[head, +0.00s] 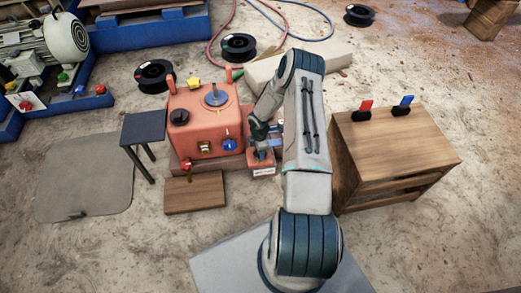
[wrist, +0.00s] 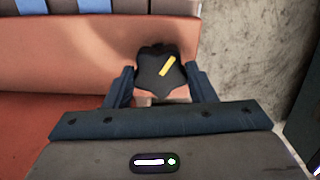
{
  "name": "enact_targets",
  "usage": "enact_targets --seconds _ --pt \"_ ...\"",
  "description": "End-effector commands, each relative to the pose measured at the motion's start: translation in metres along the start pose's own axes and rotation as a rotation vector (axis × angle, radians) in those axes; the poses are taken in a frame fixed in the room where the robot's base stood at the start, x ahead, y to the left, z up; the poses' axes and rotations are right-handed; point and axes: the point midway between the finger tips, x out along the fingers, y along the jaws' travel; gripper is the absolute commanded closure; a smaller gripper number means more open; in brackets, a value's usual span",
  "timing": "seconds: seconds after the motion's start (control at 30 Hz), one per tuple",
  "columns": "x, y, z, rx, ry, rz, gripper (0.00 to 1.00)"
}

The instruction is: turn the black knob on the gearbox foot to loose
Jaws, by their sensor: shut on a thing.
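The orange gearbox (head: 205,135) stands on the floor left of my arm in the head view. In the wrist view a black lobed knob (wrist: 152,72) with a yellow pointer stripe sits on an orange surface. The stripe slants toward the upper right. My gripper (wrist: 162,84) is shut on this knob, one finger on its left and one on its right. In the head view my gripper (head: 264,150) is at the gearbox's right side, over its foot with a white label (head: 263,171). My arm and gripper hide the knob there.
On the gearbox are another black knob (head: 179,117), a blue knob (head: 229,145) and a red knob (head: 186,165). A dark stool (head: 143,127) stands left. A wooden cabinet (head: 395,140) with red and blue levers stands right. Black spools and hoses lie behind.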

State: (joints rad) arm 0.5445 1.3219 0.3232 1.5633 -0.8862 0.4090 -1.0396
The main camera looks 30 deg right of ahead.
Motion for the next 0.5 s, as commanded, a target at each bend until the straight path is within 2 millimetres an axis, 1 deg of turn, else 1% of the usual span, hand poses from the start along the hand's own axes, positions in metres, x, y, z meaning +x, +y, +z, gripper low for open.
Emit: enact_targets --seconds 0.2,0.5 --pt "0.0002 -0.0018 -0.0016 -0.038 0.002 -0.005 0.73" --pt "0.0003 -0.0023 -0.0021 -0.043 0.002 -0.006 0.73"
